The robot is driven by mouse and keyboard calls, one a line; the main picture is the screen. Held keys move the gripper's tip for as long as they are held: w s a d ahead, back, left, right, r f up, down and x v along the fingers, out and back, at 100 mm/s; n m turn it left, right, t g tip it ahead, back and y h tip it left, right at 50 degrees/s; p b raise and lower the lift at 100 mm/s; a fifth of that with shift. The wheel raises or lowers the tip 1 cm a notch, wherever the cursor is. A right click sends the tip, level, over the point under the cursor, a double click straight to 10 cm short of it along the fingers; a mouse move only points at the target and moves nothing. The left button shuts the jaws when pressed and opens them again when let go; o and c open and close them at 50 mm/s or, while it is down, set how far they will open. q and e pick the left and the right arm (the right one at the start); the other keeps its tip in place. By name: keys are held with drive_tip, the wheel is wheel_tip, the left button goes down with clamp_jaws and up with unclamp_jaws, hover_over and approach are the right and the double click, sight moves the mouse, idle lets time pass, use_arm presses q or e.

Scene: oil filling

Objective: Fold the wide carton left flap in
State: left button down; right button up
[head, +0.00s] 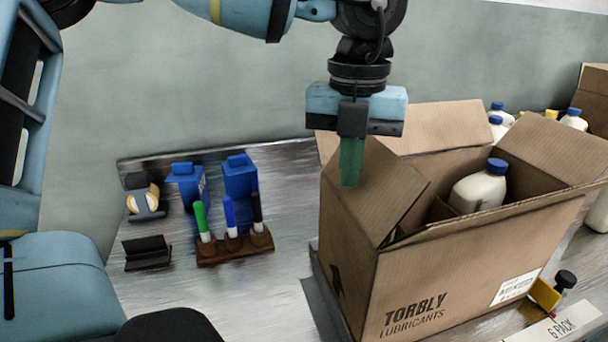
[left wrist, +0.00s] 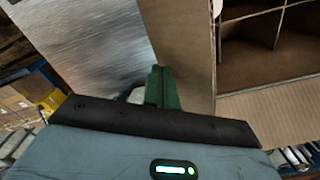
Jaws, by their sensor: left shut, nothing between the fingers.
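The wide carton (head: 450,280), marked TORBLY LUBRICANTS, stands open on the metal bench. Its left flap (head: 385,195) is hinged on the left edge and leans inward and up, partly over the opening. In the left wrist view the flap (left wrist: 180,45) lies just right of the fingers. My left gripper (head: 351,162) points down with its green fingers shut and empty, at the outer side of the left flap. Whether they touch it I cannot tell. The back flap (head: 440,125), right flap (head: 565,150) and front flap (head: 490,215) stand outward. My right gripper is out of view.
A white bottle with a blue cap (head: 480,188) stands in the carton, by dividers. More white bottles (head: 497,120) are behind. A marker stand (head: 235,243) and blue boxes (head: 240,177) are on the left.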

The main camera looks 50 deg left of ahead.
use_arm(q)
drive_tip(key=w+d, duration=0.1)
drive_tip(key=w, duration=0.1)
drive_tip(key=w+d, duration=0.1)
drive_tip(key=w, duration=0.1)
drive_tip(key=w+d, duration=0.1)
drive_tip(key=w, duration=0.1)
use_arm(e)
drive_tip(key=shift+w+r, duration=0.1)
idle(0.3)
